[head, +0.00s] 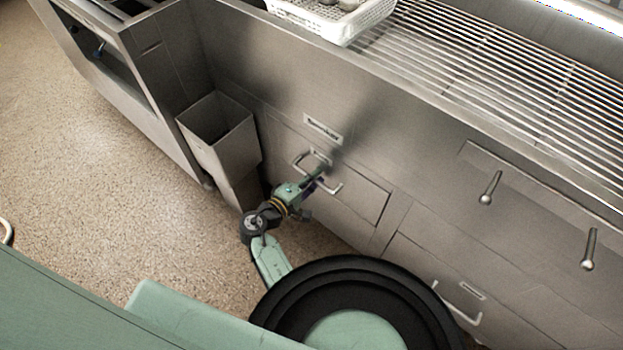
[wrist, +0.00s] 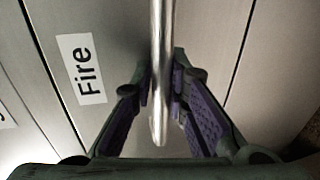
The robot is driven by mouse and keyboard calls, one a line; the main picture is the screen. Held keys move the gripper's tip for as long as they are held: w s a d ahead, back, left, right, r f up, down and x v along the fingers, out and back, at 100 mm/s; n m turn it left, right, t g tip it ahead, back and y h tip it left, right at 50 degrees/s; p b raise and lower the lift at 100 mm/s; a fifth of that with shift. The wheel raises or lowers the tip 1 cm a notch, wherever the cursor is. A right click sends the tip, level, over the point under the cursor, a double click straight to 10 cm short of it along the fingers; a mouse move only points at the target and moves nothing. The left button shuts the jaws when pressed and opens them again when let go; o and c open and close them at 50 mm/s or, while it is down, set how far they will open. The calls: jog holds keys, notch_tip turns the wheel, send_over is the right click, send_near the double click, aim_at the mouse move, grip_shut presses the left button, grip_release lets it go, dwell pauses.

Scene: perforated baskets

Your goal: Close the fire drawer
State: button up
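The fire drawer (head: 365,199) is a steel front low in the counter. The wrist view shows its white label reading "Fire" (wrist: 81,69) to the left of the handle. The drawer's bar handle (wrist: 160,40) runs between the two purple-padded fingers of my gripper (wrist: 162,85). The fingertips sit close against both sides of the bar and look shut on it. In the head view, my gripper (head: 318,178) is at the handle (head: 301,157) and hides part of it. I cannot tell how far the drawer stands out.
A narrow steel bin (head: 218,135) stands to the left of the drawer. Another drawer with a bar handle (head: 457,303) is to the right. Two knobs (head: 490,187) (head: 589,250) stick out of the counter front. A white basket (head: 345,22) sits on the grill rack (head: 490,75). Open floor (head: 110,185) lies to the left.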

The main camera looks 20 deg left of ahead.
jog(key=o, duration=0.4)
jog(key=v, duration=1.2)
dwell(0.3)
